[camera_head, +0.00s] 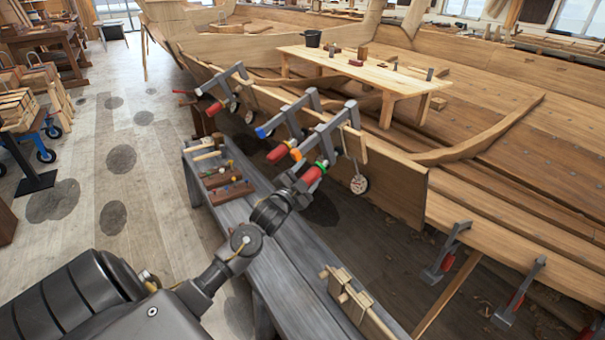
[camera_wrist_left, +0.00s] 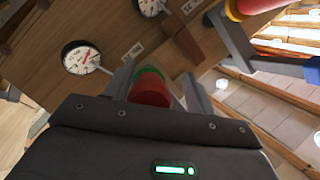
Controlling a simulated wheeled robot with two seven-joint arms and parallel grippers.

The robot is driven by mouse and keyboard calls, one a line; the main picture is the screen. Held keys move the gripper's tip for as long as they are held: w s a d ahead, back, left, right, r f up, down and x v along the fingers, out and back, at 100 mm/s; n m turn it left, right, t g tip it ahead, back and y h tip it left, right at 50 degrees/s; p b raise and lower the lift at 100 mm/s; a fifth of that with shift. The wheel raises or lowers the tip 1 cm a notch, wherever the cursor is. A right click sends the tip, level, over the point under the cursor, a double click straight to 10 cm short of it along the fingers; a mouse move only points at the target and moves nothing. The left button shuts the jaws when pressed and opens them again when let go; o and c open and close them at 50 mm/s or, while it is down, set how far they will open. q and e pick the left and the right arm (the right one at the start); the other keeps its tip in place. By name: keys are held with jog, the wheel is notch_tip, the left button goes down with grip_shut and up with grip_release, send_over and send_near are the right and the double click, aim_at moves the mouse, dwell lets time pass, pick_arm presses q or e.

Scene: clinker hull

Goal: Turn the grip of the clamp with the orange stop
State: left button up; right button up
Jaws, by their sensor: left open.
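The clamp with the orange stop (camera_head: 296,154) is the nearest of the clamps along the hull plank's upper edge. Its red grip (camera_head: 312,174) has a green collar (camera_head: 321,162). My left gripper (camera_head: 302,184) is at this grip, with jaws open. In the left wrist view the red grip (camera_wrist_left: 150,93) stands between the two spread fingers, with the green collar beyond it. I cannot tell whether a finger touches it. A round dial (camera_wrist_left: 80,58) with a red needle is on the plank ahead. My right gripper is not in view.
The clamp with the blue stop (camera_head: 261,132) is close by on the left; its red grip (camera_head: 277,153) has a yellow collar. A further clamp (camera_head: 230,76) is beyond. A grey bench (camera_head: 285,265) with tools runs below my arm. Clear floor (camera_head: 150,180) lies left.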

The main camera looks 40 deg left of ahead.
pick_arm(q)
jog(key=shift+s+f, duration=0.45)
jog(key=shift+f, duration=0.25)
jog(key=s, duration=1)
jog(key=shift+f+b, duration=0.45)
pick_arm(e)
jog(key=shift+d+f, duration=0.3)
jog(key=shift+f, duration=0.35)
pick_arm(q)
jog(key=shift+d, duration=0.1)
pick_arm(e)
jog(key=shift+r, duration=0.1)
pick_arm(q)
jog(key=w+n+h+p, duration=0.1)
jog(key=w+p, duration=0.2)
jog(key=p, duration=0.2)
jog(key=w+r+n+h+p, duration=0.1)
jog(key=w+p, duration=0.3)
jog(key=p, duration=0.1)
jog(key=w+d+n+g+h+p, duration=0.1)
jog(key=w+p, duration=0.3)
jog(key=p, duration=0.2)
jog(key=shift+w+r, duration=0.1)
jog(key=shift+r, duration=0.3)
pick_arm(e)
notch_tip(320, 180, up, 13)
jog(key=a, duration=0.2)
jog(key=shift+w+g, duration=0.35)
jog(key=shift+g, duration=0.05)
